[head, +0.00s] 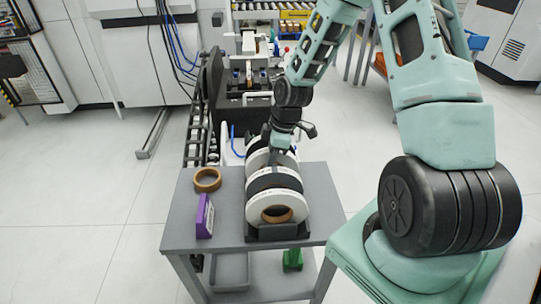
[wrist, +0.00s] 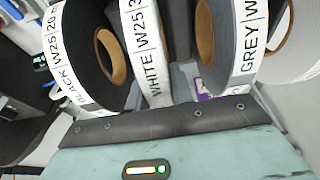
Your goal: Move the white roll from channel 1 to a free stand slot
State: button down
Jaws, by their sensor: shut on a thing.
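The white roll (wrist: 143,45) shows in the wrist view by its "WHITE W25" label, between a black roll (wrist: 85,45) on the left and a grey roll (wrist: 240,50) on the right. My gripper (head: 275,150) is shut on the white roll, with a dark finger against its side. In the head view my gripper is low over the far part of a row of rolls on the grey table. The stand (head: 277,232) shows under the front pale roll (head: 277,203). My gripper and the nearer rolls hide much of the white roll there; its contact with the stand is hidden.
A loose brown ring (head: 207,180) and a purple box (head: 205,216) are on the left of the grey table (head: 222,232). The banding machine (head: 250,80) stands behind the table. The table's front left corner is clear.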

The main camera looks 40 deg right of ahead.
jog(key=shift+f, duration=0.1)
jog(key=shift+f, duration=0.25)
jog(key=c, duration=1.2)
grip_release()
jog(key=shift+c, duration=0.2)
